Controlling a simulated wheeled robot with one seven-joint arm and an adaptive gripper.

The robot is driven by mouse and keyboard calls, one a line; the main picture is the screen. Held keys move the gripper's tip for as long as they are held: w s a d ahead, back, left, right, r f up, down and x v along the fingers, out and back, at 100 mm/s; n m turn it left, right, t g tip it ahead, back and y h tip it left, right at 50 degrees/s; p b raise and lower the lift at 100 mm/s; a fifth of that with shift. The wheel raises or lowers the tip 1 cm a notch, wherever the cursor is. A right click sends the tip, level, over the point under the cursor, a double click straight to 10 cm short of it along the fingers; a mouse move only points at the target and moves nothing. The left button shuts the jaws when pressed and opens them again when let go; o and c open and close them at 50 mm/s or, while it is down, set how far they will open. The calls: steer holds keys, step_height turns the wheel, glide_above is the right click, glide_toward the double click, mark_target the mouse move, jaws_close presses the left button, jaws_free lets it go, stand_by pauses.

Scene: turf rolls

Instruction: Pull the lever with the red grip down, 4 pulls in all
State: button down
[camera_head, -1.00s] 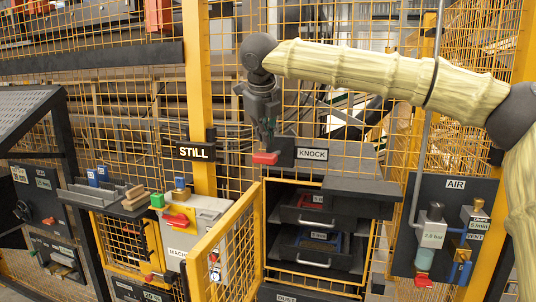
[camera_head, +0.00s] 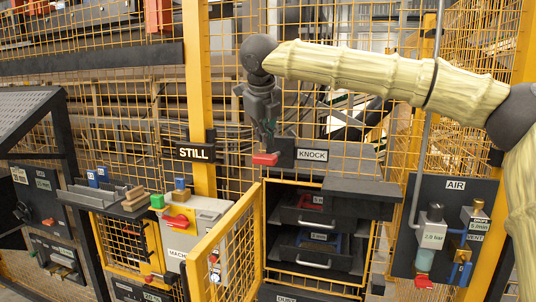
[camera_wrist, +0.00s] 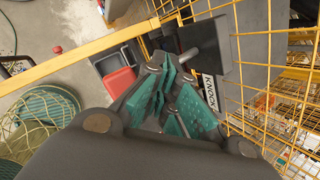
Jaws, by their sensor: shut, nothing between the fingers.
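In the head view, a red grip (camera_head: 265,159) sits at the front of a dark block (camera_head: 285,151) beside the KNOCK label (camera_head: 312,155). My gripper (camera_head: 266,147) points down from above, its fingertips right at or just above this grip. Whether they touch cannot be told. In the wrist view my gripper's teal fingers (camera_wrist: 167,95) are closed together with nothing between them. A red block (camera_wrist: 118,81) shows left of the fingers there; I cannot tell whether it is the same grip. The KNOCK label (camera_wrist: 210,92) is to their right.
A yellow mesh door (camera_head: 225,245) stands open in front, left of the dark drawers (camera_head: 312,248). Another red handle (camera_head: 176,221) is on the machine box (camera_head: 205,216). The AIR panel (camera_head: 450,215) is at right. Yellow mesh fencing rises behind my gripper.

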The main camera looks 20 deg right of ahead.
mark_target(263, 154)
steer(key=shift+f, duration=0.1)
steer(key=shift+f, duration=0.3)
steer(key=shift+s+a+f+b, duration=0.15)
steer(key=shift+f+b, duration=0.35)
steer(key=shift+f, duration=0.45)
steer(key=shift+s+a+f+b, duration=0.15)
steer(key=shift+f+b, duration=0.4)
steer(key=shift+f, duration=0.45)
steer(key=shift+s+f+b, duration=0.15)
steer(key=shift+f+b, duration=0.35)
steer(key=shift+f, duration=0.45)
stand_by(4.6)
